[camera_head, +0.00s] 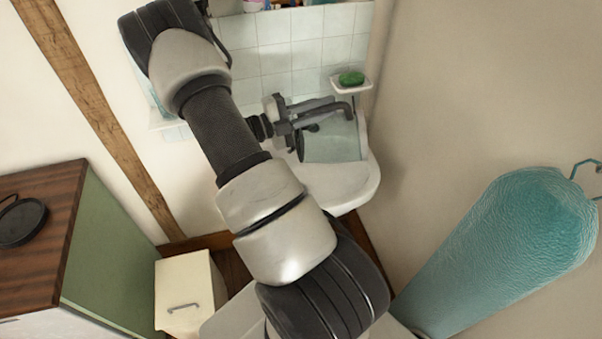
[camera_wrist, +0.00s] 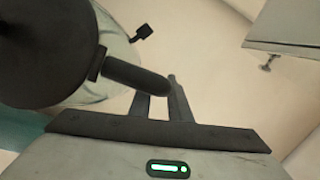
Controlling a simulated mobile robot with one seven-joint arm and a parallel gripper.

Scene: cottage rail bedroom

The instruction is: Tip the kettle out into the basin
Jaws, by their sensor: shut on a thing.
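The kettle (camera_head: 333,144) shows in the head view as a pale green body, tilted over the white basin (camera_head: 345,192). My gripper (camera_head: 335,107) is at its upper side, above the basin. In the wrist view, my gripper (camera_wrist: 160,100) is shut on the kettle's dark handle (camera_wrist: 135,77). A large dark round part fills the upper left there, with pale green around it. Whether anything is flowing out cannot be seen. Part of the basin is hidden behind the kettle and my arm.
A green soap (camera_head: 351,78) lies on a small wall dish just behind the basin. Tiles and a shelf edge are behind. A teal towel (camera_head: 510,250) hangs at right. A cabinet with a wooden top (camera_head: 50,190) and a pale bin-like box (camera_head: 188,290) stand at left.

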